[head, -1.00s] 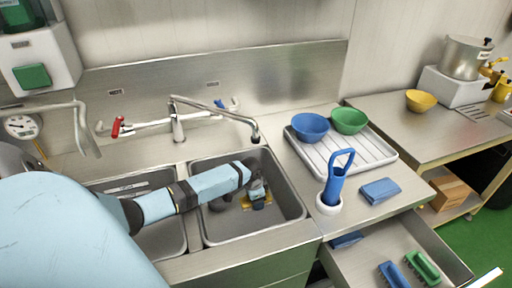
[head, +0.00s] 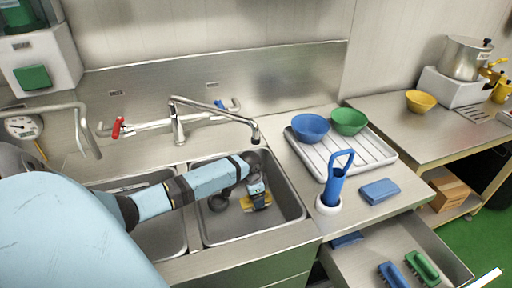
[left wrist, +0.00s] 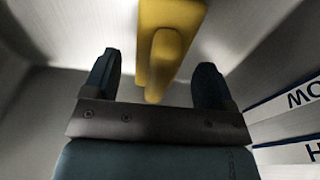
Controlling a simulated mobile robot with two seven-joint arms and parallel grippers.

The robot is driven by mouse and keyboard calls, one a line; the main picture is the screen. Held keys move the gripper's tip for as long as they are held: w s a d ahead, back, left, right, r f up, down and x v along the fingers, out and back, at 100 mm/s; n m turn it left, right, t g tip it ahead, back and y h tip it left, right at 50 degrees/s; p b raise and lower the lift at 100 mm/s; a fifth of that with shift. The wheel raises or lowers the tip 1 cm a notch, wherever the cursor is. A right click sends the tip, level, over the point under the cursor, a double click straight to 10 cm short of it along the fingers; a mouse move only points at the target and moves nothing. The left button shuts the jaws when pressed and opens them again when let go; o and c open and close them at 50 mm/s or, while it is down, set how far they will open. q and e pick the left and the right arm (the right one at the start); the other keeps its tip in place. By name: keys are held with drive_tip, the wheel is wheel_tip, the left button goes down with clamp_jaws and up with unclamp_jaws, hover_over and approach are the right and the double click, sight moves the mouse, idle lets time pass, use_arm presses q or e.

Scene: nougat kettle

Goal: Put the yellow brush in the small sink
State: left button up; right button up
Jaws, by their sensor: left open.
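The yellow brush (head: 246,204) is low inside the right sink basin (head: 220,232), partly hidden behind my left gripper (head: 258,200). In the left wrist view the brush (left wrist: 168,45) shows as a yellow block with a narrower raised handle, just beyond the gap between the fingertips. My left gripper also shows in the left wrist view (left wrist: 155,85), with its two dark fingers spread apart and open. The fingers do not visibly touch the brush. The left sink basin (head: 160,238) is partly hidden by my left arm. My right gripper is out of view.
A faucet (head: 215,110) reaches over the right basin. An open drawer (head: 360,262) holds brushes.

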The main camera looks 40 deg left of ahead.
use_arm(q)
drive_tip(key=shift+s+a+r, duration=0.1)
drive_tip(key=shift+s+r, duration=0.05)
drive_tip(key=shift+r, duration=1)
drive_tip(key=shift+s+a+r, duration=0.1)
drive_tip(key=shift+s+r, duration=0.05)
drive_tip(key=shift+r, duration=1)
drive_tip(key=shift+d, duration=0.1)
